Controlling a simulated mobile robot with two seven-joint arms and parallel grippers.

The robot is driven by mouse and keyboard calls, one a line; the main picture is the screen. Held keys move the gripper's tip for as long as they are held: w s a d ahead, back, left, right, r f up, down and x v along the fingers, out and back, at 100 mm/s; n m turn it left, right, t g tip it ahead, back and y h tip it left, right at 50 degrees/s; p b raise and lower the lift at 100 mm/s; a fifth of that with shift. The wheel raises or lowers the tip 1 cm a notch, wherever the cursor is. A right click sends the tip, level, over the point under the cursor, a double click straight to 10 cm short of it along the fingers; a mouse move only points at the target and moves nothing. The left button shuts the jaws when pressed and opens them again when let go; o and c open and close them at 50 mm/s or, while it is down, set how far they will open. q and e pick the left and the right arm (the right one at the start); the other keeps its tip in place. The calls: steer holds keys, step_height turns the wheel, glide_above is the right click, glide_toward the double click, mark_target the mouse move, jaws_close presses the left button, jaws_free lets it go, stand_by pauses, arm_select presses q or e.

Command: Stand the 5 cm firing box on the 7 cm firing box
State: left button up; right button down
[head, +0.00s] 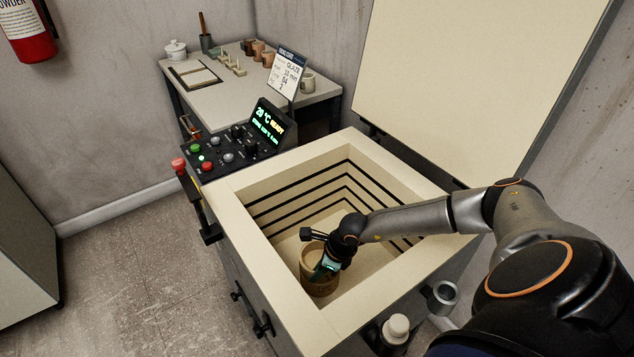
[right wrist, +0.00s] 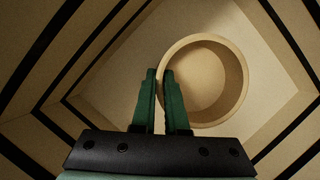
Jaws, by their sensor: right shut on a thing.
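A round, tan, open-topped firing box (head: 319,287) stands inside the square kiln chamber near its front corner. It also shows in the right wrist view (right wrist: 237,85), open end facing the camera. My right gripper (head: 324,268) reaches down into the kiln at this box. In the right wrist view its green fingers (right wrist: 160,76) are close together at the box's left wall and shut on it. I see only one rim, and cannot tell the box's size or whether another box is under it. My left gripper is not in view.
The kiln's thick rim (head: 262,292) surrounds the chamber, and its lid (head: 470,70) stands open behind. Chamber floor beyond the box looks clear. A control panel (head: 232,148) and a side table (head: 230,85) with pots and a sign stand to the left. A white-capped bottle (head: 396,328) is in front.

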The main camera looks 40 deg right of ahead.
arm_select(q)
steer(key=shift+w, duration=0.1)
arm_select(e)
steer(key=shift+f, duration=0.2)
steer(key=c, duration=0.9)
jaws_free()
steer(key=shift+c, duration=0.2)
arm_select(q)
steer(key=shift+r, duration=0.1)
arm_select(e)
steer(key=shift+r, duration=0.3)
arm_select(q)
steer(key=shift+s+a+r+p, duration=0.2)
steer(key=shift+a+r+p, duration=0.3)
steer(key=shift+p, duration=0.45)
arm_select(e)
steer(key=v, duration=1.1)
steer(key=shift+s+r, duration=0.2)
steer(key=shift+r, duration=0.1)
steer(key=shift+d, duration=0.15)
